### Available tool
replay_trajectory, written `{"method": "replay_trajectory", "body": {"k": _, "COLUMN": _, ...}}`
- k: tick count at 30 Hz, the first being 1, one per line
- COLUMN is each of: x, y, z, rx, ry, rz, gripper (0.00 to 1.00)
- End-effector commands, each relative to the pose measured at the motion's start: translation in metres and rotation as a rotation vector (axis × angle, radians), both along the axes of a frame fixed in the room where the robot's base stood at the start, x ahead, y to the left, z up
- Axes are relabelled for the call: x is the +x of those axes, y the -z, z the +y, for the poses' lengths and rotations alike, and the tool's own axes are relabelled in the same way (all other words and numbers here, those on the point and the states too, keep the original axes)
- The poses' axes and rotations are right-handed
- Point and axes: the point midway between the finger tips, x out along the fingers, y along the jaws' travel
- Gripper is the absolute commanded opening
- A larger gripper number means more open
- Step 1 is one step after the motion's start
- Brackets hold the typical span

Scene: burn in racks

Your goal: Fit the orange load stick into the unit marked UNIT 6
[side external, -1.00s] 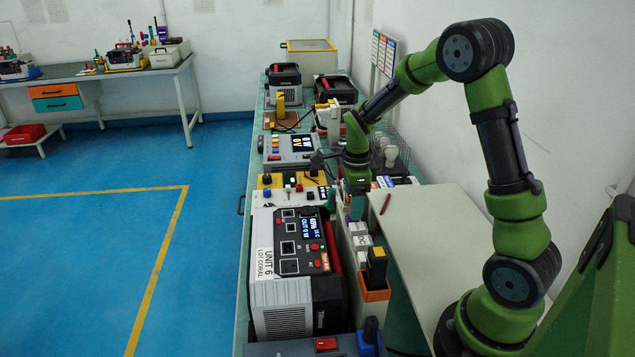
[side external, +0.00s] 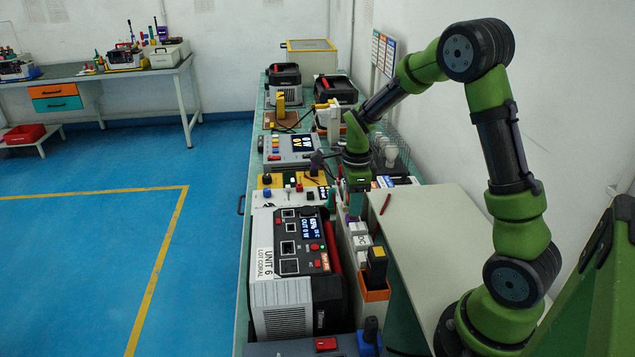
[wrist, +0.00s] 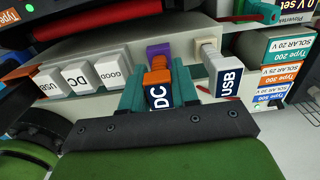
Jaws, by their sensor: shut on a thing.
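My gripper (wrist: 158,92) is shut on the orange load stick (wrist: 158,76), with one teal finger on each side of it. The stick has an orange top and a dark face lettered DC. A purple piece (wrist: 158,52) shows just behind it; I cannot tell whether they touch. In the side external view my gripper (side external: 356,203) is over the row beside the shelf, beyond the far right of the unit marked UNIT 6 (side external: 282,292); the held stick is not clear there. UNIT 6 stands upright on the bench, with sockets and a lit display on its sloped face.
A grey stick lettered USB (wrist: 222,75) stands right of the held one. White blocks lettered USB, DC and GOOD (wrist: 110,70) stand to the left. An orange holder (side external: 374,292) with a black and yellow piece stands beside UNIT 6. A pale shelf (side external: 430,230) lies right.

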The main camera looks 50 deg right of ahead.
Motion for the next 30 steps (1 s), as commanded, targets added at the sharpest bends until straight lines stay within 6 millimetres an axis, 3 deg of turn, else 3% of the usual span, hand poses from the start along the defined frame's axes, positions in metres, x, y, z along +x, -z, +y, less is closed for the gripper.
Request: {"method": "replay_trajectory", "body": {"k": 30, "x": 0.000, "y": -0.013, "z": 0.000, "rx": -0.001, "ry": -0.001, "rz": -0.002, "gripper": 0.00}}
